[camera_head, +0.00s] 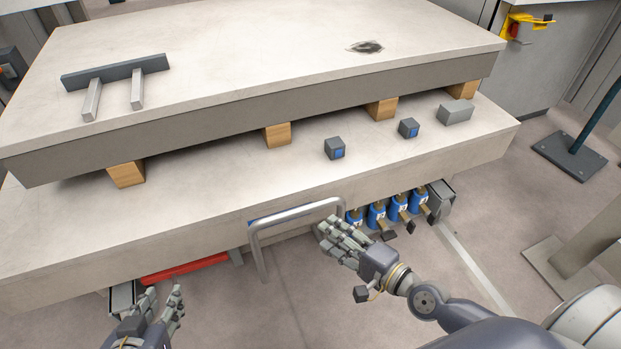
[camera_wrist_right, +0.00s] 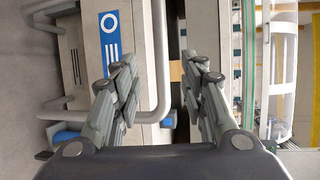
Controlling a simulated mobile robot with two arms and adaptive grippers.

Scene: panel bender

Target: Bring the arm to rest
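My right gripper (camera_head: 335,232) is beside the right end of a grey bent-tube handle (camera_head: 295,213) on the front of the machine table. In the right wrist view my right gripper (camera_wrist_right: 163,72) has its two sets of fingers spread apart. The handle tube (camera_wrist_right: 158,75) shows beyond the gap between them, and I see nothing gripped. I cannot tell whether the fingers touch the tube. My left gripper (camera_head: 162,296) is low at the left, in front of the table, with its fingers apart and empty. Its wrist is cut off by the bottom edge.
A thick upper plate (camera_head: 250,65) rests on wooden blocks (camera_head: 277,134) above the lower table slab (camera_head: 225,180). Small dark cubes (camera_head: 334,148) and a grey block (camera_head: 455,112) sit on the slab. Blue cylinders (camera_head: 377,214) hang under its front edge. Open floor lies in front.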

